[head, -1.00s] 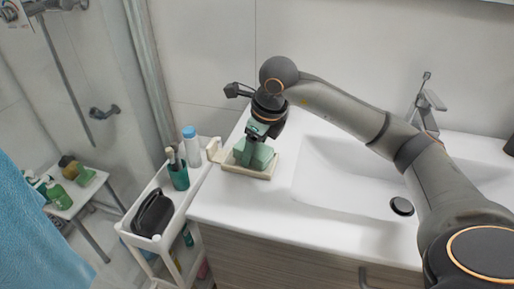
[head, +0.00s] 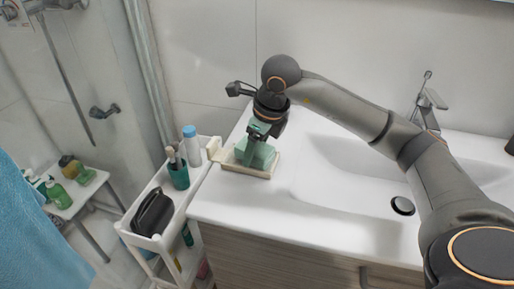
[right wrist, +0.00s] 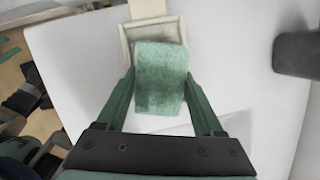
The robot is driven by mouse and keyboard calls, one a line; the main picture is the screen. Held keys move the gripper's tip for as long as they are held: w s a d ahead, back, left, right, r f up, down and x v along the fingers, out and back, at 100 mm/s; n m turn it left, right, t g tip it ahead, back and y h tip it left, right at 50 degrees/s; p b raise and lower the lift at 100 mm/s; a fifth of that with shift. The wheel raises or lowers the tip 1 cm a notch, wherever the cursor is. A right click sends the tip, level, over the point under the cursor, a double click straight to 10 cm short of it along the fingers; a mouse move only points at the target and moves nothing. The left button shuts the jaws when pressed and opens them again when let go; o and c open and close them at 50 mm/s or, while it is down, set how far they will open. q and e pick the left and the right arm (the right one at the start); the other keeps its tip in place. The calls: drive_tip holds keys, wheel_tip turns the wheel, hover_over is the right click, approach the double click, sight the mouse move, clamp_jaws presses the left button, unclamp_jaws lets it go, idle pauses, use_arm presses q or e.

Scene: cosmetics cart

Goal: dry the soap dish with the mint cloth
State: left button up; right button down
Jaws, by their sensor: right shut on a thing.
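The soap dish (head: 232,167) is a shallow cream rectangular tray on the white counter, left of the sink basin. The mint cloth (head: 262,157) is bunched over the dish and covers much of its inside. My right gripper (head: 258,138) points down above the dish and is shut on the cloth. In the right wrist view, the cloth (right wrist: 160,78) hangs between the two green fingers (right wrist: 160,95), and the dish's rim (right wrist: 128,42) shows behind it. Whether the cloth presses on the dish floor cannot be told. My left gripper is not in view.
A white cart (head: 165,243) stands left of the counter, holding a dark case (head: 153,212), a teal cup (head: 179,176) with brushes and a blue-capped bottle (head: 191,145). The sink basin (head: 345,180) and faucet (head: 428,105) are to the right. The front counter is clear.

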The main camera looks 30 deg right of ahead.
drive_tip(key=shift+w+a+f+p, duration=0.15)
drive_tip(key=shift+w+a+p, duration=0.15)
drive_tip(key=shift+w+a, duration=0.3)
wheel_tip(320, 180, up, 7)
drive_tip(key=p, duration=0.5)
